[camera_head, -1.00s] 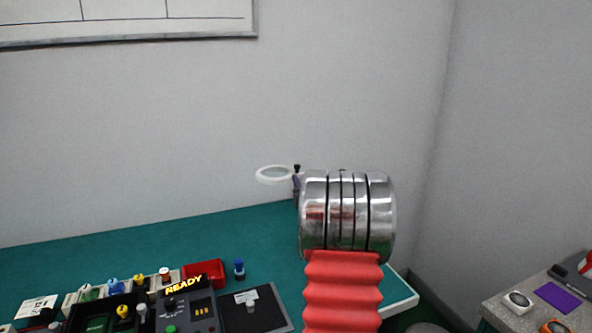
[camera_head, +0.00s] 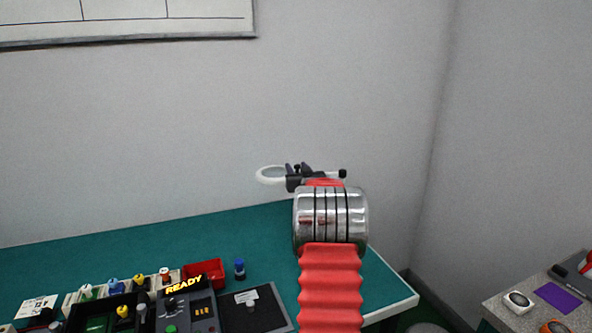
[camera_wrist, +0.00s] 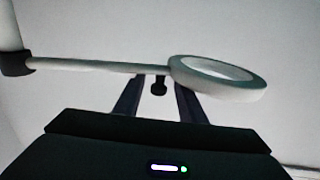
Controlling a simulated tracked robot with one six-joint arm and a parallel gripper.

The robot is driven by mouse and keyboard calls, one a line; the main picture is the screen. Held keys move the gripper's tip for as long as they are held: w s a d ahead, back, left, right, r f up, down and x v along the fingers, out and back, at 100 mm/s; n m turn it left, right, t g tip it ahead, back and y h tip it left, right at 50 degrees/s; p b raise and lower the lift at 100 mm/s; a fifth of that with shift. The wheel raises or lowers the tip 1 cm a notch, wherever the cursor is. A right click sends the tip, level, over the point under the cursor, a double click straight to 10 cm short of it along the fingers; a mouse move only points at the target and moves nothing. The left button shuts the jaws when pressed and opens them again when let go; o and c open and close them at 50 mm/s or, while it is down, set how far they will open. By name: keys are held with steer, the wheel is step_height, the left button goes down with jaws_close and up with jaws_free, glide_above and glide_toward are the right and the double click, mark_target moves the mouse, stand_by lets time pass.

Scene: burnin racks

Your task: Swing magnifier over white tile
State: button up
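The magnifier is a white ring lens (camera_head: 268,175) above the back of the green bench; it also shows in the wrist view (camera_wrist: 222,78). Its pale rod (camera_wrist: 95,66) runs left to a dark joint. A small black knob (camera_wrist: 158,88) hangs under the rod beside the ring. My gripper (camera_wrist: 159,84) is open, with its dark fingers apart on either side of the knob; contact cannot be told. In the head view my gripper (camera_head: 299,177) is just right of the ring, and my arm hides what is behind it. I cannot make out a white tile.
The green bench (camera_head: 130,240) holds a tester reading READY (camera_head: 185,300), a red bin (camera_head: 205,272), a blue-capped piece (camera_head: 239,269) and a dark pad (camera_head: 245,315) at the front. A grey side table (camera_head: 520,325) stands right. The bench's back part is clear.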

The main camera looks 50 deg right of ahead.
steer(key=shift+c, duration=0.3)
jaws_close()
steer(key=shift+w, duration=0.1)
